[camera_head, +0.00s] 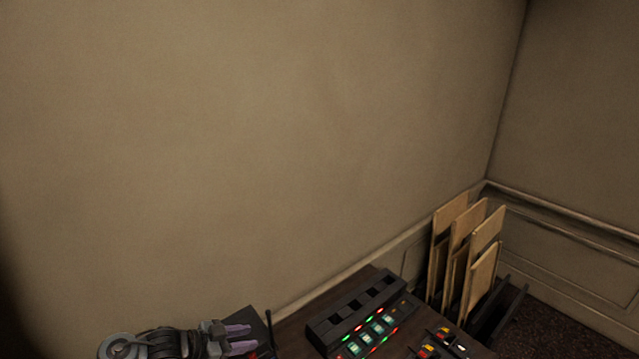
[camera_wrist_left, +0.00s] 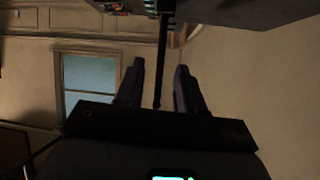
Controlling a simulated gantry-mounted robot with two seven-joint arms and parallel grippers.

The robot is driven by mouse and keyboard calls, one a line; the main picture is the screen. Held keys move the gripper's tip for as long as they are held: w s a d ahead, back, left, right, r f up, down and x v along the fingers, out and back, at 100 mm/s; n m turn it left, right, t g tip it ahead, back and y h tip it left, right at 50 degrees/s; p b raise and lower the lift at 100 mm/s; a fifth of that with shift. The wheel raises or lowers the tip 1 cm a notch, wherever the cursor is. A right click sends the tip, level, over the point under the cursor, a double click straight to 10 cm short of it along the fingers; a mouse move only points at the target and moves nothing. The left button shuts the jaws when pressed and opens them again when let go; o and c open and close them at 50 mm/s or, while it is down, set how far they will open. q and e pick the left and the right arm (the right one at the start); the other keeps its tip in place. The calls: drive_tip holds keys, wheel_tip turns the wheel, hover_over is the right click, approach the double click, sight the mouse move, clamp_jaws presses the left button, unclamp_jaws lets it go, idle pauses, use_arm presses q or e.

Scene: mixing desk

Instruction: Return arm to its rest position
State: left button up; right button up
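My left gripper (camera_head: 252,337) is at the bottom of the head view, over the left end of the desk (camera_head: 291,333). Its two purple fingers are apart with nothing held between them. In the left wrist view the gripper's fingers (camera_wrist_left: 160,66) also stand apart. A thin black rod (camera_wrist_left: 163,50) shows in the gap between them there, not touching either finger. In the head view a thin dark antenna (camera_head: 269,326) stands just right of the fingertips. My right gripper is in neither view.
A mixing console (camera_head: 350,312) with lit green and red buttons sits on the desk to the right. Beyond it, tall tan boards (camera_head: 455,250) stand upright in a dark rack. The wall (camera_head: 250,150) rises behind the desk. A window (camera_wrist_left: 88,85) shows in the left wrist view.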

use_arm(q)
drive_tip(key=s+d+f+n+t+y, duration=0.1)
drive_tip(key=s+d+f+y, duration=0.15)
drive_tip(key=s+f, duration=0.25)
drive_tip(key=s+d+f+n+y, duration=0.1)
drive_tip(key=s+f+y, duration=0.2)
drive_tip(key=s+f, duration=0.15)
drive_tip(key=s+a+r+n+g+y, duration=0.15)
drive_tip(key=s+n, duration=0.25)
drive_tip(key=s, duration=0.9)
drive_tip(key=s+a+r+n+g+y, duration=0.1)
drive_tip(key=s+r+n+g+y, duration=0.15)
drive_tip(key=s, duration=1.05)
wheel_tip(320, 180, up, 16)
drive_tip(key=s+n+p, duration=0.1)
drive_tip(key=s+p, duration=0.1)
drive_tip(key=p, duration=1.4)
drive_tip(key=shift+a+f+g, duration=0.15)
drive_tip(key=shift+f+g, duration=0.05)
drive_tip(key=shift+g, duration=0.2)
drive_tip(key=shift+f, duration=0.1)
